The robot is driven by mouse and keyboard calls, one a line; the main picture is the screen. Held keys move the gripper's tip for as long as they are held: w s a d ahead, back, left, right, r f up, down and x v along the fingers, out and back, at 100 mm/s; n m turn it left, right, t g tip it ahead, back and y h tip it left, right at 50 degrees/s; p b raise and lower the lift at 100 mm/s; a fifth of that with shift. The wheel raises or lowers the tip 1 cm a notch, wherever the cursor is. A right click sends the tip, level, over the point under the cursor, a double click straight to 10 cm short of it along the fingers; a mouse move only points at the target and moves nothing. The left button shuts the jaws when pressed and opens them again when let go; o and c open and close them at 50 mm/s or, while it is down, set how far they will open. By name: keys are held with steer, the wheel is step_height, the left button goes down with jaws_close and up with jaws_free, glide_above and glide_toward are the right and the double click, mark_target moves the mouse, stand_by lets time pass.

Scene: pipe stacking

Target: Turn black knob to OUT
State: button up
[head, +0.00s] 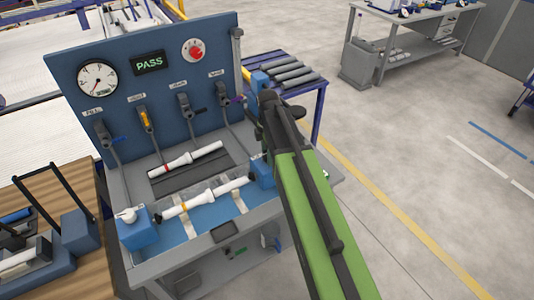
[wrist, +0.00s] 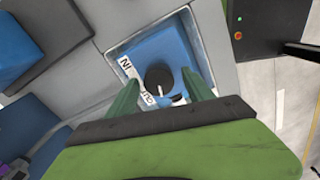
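In the wrist view a black knob (wrist: 158,79) sits on a blue block (wrist: 160,47) with white labels reading IN and OUT. IN is at the block's left edge and OUT is just below the knob. The knob's exact pointing direction is hard to tell. My gripper (wrist: 161,84) is open, with one green finger on each side of the knob. I cannot tell whether either finger touches it. In the head view my green arm reaches to the right side of the test station, and the knob and fingertips are hidden there.
The blue panel (head: 165,60) carries a gauge (head: 97,79), a PASS display (head: 149,63), a red knob (head: 193,49) and several levers. A white pipe (head: 205,197) lies in the blue tray. A rack of dark pipes (head: 285,72) stands behind my arm. Open floor lies to the right.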

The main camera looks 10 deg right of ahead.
steer(key=shift+r, duration=0.1)
step_height(320, 180, up, 17)
steer(key=p, duration=1.7)
steer(key=shift+r, duration=0.15)
steer(key=s+f+m+b, duration=1.3)
steer(key=s+f+m, duration=0.1)
steer(key=m, duration=0.4)
steer(key=shift+a+m+b, duration=0.3)
steer(key=shift+m+b, duration=0.05)
steer(key=shift+m, duration=0.05)
